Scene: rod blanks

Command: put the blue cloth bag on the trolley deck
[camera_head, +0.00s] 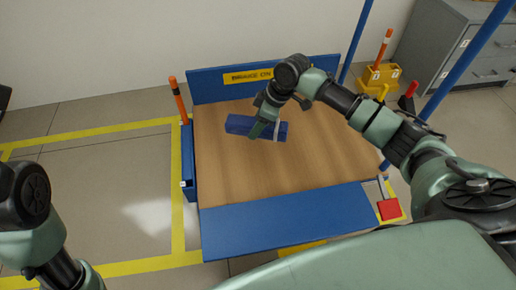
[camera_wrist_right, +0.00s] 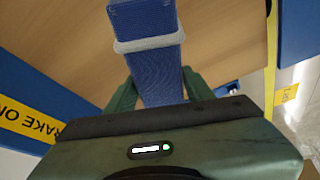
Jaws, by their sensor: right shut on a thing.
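The blue cloth bag (camera_head: 240,125) is long and box-shaped with a pale band around it. My right gripper (camera_head: 264,130) is shut on it, over the wooden trolley deck (camera_head: 325,155). In the right wrist view the bag (camera_wrist_right: 158,80) sits between the two green fingers of the right gripper (camera_wrist_right: 160,92), with its pale band beyond them. I cannot tell whether the bag touches the deck or hangs a little above it. My left arm shows at the lower left of the head view, but its gripper is out of view.
The deck has a blue back board with a yellow brake label (camera_head: 248,77) and a blue front flap (camera_head: 285,222). Blue posts rise at the right. A red pedal (camera_head: 390,209) is at the front right corner. Orange-banded posts (camera_head: 178,100) and a grey cabinet (camera_head: 465,45) stand around. Most of the deck is clear.

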